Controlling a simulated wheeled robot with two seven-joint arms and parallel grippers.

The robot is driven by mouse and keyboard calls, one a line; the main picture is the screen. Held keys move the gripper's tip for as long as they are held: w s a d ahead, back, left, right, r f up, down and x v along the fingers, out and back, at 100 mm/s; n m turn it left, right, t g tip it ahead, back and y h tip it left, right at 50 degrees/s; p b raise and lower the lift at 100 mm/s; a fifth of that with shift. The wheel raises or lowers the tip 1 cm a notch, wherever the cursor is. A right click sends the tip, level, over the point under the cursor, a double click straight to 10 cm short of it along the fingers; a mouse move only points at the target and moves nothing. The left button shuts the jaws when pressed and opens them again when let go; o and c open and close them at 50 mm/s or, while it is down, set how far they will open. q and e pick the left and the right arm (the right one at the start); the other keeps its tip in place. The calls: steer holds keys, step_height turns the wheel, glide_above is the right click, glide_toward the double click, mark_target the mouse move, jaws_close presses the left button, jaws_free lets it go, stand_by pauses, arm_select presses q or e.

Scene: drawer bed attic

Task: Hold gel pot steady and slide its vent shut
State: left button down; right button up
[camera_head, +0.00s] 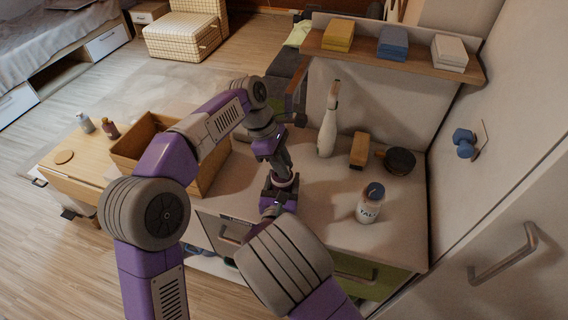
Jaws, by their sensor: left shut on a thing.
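My left gripper (284,172) reaches down over the white counter (330,215) from above. It is shut on a small pale, pinkish thing (284,182), which seems to be the gel pot. Little of the pot shows, and its vent cannot be made out. My right arm comes up from below, and its gripper (277,194) is close to the pot on the near side. The right fingers are too small and covered to tell whether they are open or touch the pot.
A white spray bottle (326,130), a wooden block (359,151), a dark round pan (400,161) and a white bottle with a blue cap (369,208) stand on the counter's right part. An open wooden box (122,156) is on the left. A wall shelf (390,64) overhangs the back.

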arm_select(q)
steer(key=shift+w+a, duration=0.25)
steer(key=shift+a, duration=0.35)
steer(key=shift+w+a, duration=0.2)
steer(key=shift+a, duration=0.4)
steer(key=c, duration=1)
jaws_free()
steer(key=shift+o, duration=0.2)
steer(key=shift+d, duration=0.1)
steer(key=shift+r, duration=0.1)
steer(key=v, duration=1.1)
steer(key=shift+r, duration=0.4)
